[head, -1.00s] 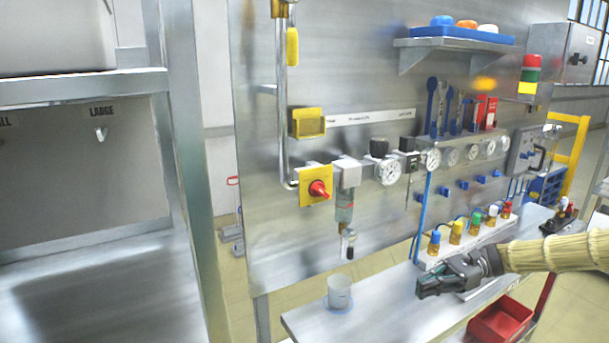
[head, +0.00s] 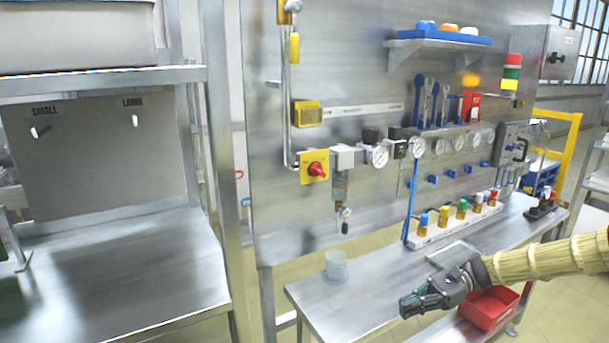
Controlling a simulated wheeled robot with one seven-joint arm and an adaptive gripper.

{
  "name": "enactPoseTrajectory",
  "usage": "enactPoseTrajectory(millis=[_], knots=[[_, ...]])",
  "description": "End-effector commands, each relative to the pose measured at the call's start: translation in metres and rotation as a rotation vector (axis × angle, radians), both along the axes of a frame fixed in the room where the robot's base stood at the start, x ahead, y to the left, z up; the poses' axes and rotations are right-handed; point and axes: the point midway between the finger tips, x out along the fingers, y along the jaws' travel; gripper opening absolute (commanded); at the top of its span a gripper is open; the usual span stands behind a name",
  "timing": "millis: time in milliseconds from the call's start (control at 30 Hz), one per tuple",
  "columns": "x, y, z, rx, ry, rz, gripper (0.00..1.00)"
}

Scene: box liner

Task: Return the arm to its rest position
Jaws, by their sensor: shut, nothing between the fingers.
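My gripper (head: 408,303) is at the lower right of the head view, on the end of my arm, which comes in from the right edge in a pale ribbed sleeve. The gripper points left, in front of the steel bench (head: 335,312). Its fingers are dark and closed, with nothing seen between them. It looks clear of the bench surface, though the exact gap cannot be told.
On the bench stand a clear cup (head: 336,266) and a rack of bottles with coloured caps (head: 455,222). A red bin (head: 489,308) sits below, close to my arm. A steel panel (head: 300,225) with gauges rises behind. A steel table (head: 120,265) stands left.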

Motion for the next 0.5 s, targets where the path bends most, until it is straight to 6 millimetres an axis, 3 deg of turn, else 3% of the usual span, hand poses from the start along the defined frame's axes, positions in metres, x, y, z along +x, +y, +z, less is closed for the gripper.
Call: enactPoseTrajectory(millis=[267,500], knots=[[-0.024,0.041,-0.069,-0.136,-0.044,0.013,0.0],[-0.081,0.084,-0.176,-0.356,-0.155,0.085,0.0]])
